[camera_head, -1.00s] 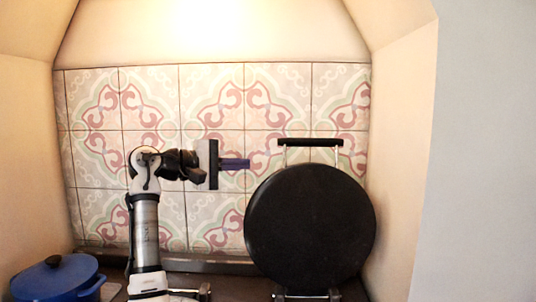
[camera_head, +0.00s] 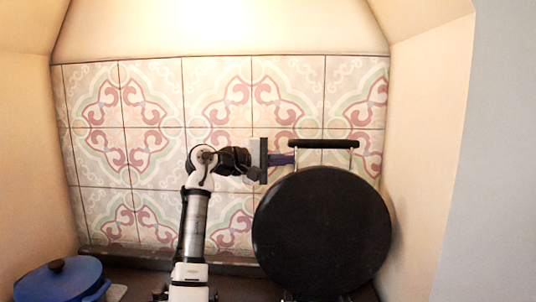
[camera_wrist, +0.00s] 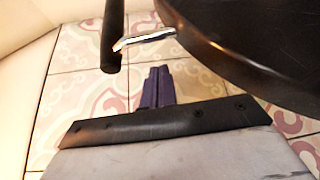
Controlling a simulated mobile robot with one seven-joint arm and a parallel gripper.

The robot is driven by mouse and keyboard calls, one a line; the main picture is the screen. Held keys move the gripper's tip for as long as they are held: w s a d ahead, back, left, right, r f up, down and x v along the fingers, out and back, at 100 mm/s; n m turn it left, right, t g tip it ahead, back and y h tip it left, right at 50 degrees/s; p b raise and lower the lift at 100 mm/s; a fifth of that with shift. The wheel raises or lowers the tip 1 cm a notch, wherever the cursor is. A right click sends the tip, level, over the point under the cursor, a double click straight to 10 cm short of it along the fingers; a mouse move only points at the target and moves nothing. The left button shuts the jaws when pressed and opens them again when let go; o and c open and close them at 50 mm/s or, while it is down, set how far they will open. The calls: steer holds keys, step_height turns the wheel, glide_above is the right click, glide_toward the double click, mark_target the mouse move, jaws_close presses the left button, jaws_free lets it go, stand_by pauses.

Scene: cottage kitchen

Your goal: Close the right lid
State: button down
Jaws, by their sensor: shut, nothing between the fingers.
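The right lid (camera_head: 322,232) is a round, dark disc standing raised, its face toward me in the head view. Its black bar handle (camera_head: 324,144) sits above it on metal posts. In the wrist view the lid (camera_wrist: 262,50) fills the upper right, and the handle (camera_wrist: 112,38) hangs at the upper middle left with a bent metal bracket. My gripper (camera_head: 290,159) is just left of the handle's near post, at the lid's upper left edge. In the wrist view its purple fingers (camera_wrist: 158,82) are together and empty, below the bracket. I cannot tell whether they touch the lid.
A blue lidded pot (camera_head: 60,280) stands at the lower left. A tiled wall (camera_head: 150,100) is close behind the lid, and a pale side wall (camera_head: 425,150) rises to its right. The space left of my arm is free.

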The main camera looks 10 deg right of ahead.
steer(key=shift+s+a+r+p, duration=0.1)
steer(key=shift+s+r+p, duration=0.1)
steer(key=shift+s, duration=0.55)
steer(key=shift+s+a+r+p, duration=0.1)
steer(key=shift+s+p, duration=0.05)
steer(key=shift+s, duration=0.6)
steer(key=shift+f, duration=0.1)
